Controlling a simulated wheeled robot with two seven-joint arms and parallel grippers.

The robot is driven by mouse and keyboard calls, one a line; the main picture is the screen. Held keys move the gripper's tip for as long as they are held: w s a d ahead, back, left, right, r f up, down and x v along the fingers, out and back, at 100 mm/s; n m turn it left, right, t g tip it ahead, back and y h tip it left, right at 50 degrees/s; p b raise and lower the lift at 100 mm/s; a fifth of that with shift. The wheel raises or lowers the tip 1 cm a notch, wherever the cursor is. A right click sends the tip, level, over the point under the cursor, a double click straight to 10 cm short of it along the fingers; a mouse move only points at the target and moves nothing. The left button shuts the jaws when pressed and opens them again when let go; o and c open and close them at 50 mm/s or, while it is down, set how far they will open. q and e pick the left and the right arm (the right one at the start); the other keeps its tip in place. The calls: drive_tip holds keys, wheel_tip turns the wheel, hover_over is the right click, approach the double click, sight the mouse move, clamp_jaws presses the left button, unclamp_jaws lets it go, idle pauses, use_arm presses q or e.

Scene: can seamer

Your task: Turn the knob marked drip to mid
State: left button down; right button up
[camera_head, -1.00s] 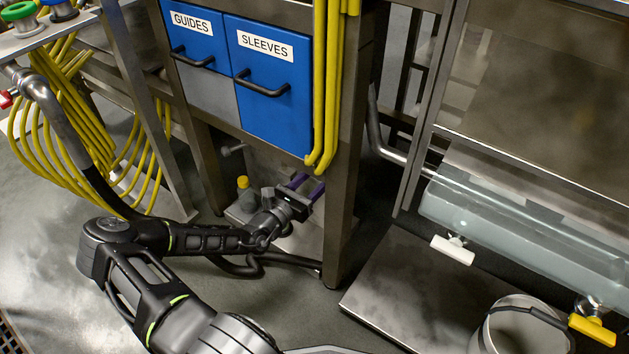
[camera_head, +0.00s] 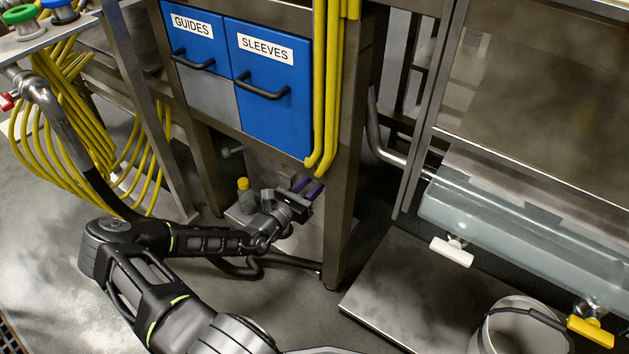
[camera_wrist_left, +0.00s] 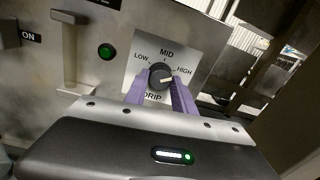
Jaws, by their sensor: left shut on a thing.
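The drip knob (camera_wrist_left: 159,77) is a black round knob on a pale plate marked LOW, MID, HIGH and DRIP in the left wrist view. Its white pointer line points right, towards HIGH. My left gripper (camera_wrist_left: 161,88) has its two purple fingers shut on the knob, one on each side. In the head view my left gripper (camera_head: 307,187) is low under the blue drawers, beside the steel leg, and the knob cannot be made out there. My right gripper is in neither current view.
Above my left arm are the blue SLEEVES drawer (camera_head: 270,105) and yellow hoses (camera_head: 325,90). A steel leg (camera_head: 340,215) stands close to the right of the gripper.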

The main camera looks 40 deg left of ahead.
use_arm(q)
drive_tip(key=shift+r+n+p, duration=0.25)
drive_tip(key=shift+n+p, duration=0.05)
drive_tip(key=shift+p, duration=0.45)
drive_tip(key=n+p, duration=0.3)
drive_tip(key=p, duration=0.2)
drive_tip(key=shift+d+n, duration=0.1)
drive_tip(key=shift+n, duration=0.2)
drive_tip(key=n+p, duration=0.2)
drive_tip(key=n, duration=0.1)
drive_tip(key=shift+f+n, duration=0.2)
drive_tip(key=shift+n, duration=0.1)
drive_tip(key=shift+f+n+p, duration=0.1)
drive_tip(key=shift+n+p, duration=0.45)
drive_tip(key=shift+n, duration=1.45)
drive_tip(key=c, duration=1)
unclamp_jaws()
drive_tip(key=shift+c, duration=0.2)
